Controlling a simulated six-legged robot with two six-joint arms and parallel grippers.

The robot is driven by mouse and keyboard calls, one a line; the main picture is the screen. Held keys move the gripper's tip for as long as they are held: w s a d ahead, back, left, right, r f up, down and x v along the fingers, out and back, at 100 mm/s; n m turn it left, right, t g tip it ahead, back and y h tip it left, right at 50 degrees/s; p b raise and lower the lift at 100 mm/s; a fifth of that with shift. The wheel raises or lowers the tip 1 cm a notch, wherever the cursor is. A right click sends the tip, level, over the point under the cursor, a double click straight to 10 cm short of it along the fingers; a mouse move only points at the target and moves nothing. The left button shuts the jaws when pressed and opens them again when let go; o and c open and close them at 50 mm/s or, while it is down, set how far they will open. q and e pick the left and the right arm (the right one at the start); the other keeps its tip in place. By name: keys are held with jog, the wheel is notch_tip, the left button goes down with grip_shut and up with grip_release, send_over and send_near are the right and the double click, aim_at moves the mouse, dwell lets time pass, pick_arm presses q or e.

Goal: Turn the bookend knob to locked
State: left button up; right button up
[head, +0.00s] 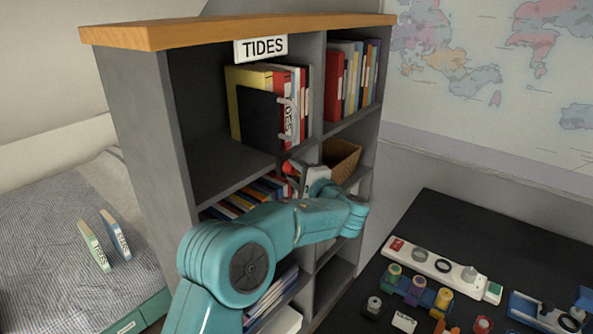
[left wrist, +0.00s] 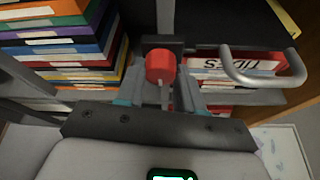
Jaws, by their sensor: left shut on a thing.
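The red bookend knob (left wrist: 160,66) sits on a dark block, between the fingers of my left gripper (left wrist: 161,92) in the left wrist view. In the head view, my left gripper (head: 300,172) is at the shelf edge, with a bit of red (head: 288,168) at its tip. It is shut on the knob. The black bookend (head: 258,117) stands upright against the books under the TIDES sign (head: 261,47). Its metal handle (left wrist: 262,78) shows right of the knob in the wrist view. I cannot read any lock marking. My right gripper is not in view.
The grey bookcase (head: 135,125) surrounds the gripper with shelves and stacked books. A wicker basket (head: 341,157) is close by on the right. A dark desk (head: 440,215) with several small items stands at right. A bed (head: 40,215) with two books is at left.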

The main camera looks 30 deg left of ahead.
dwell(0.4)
pick_arm(q)
jog(key=o, duration=1)
jog(key=shift+o, duration=0.2)
jog(key=b+v, duration=0.2)
jog(key=v, duration=1.4)
jog(key=shift+d, duration=0.2)
jog(key=shift+s, duration=0.2)
